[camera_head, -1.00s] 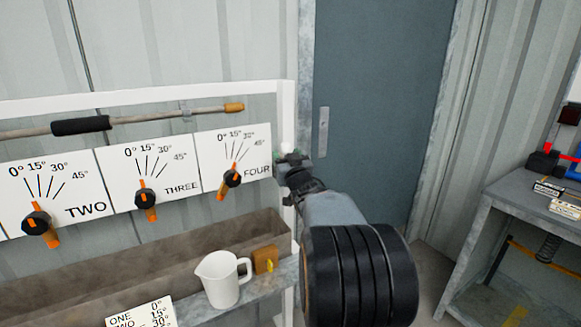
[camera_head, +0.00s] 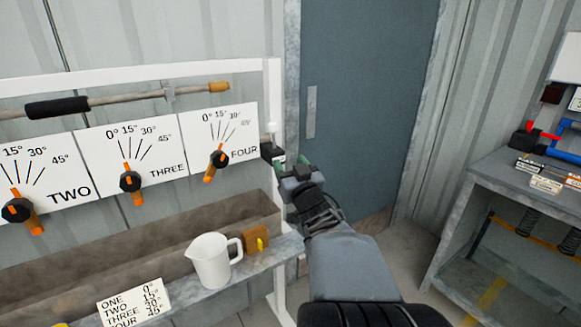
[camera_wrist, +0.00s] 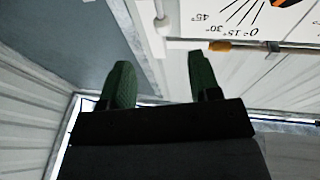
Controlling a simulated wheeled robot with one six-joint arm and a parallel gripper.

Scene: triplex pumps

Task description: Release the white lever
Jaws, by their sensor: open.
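The white lever (camera_head: 271,129) is a small pale knob standing up from a dark box (camera_head: 272,152) at the right post of the panel frame, beside dial FOUR (camera_head: 216,160). My gripper (camera_head: 291,163) is just right of and below it, apart from it, with its green fingers spread. In the wrist view my gripper (camera_wrist: 160,68) is open with nothing between the fingers. A white rod-like end (camera_wrist: 161,22), probably the lever, shows ahead of the gap there.
A white jug (camera_head: 210,262) and a small brown block (camera_head: 256,243) stand on the ledge below the dials. A dark blue door (camera_head: 350,110) is behind my arm. A grey workbench (camera_head: 530,190) stands at the right. Open floor lies between.

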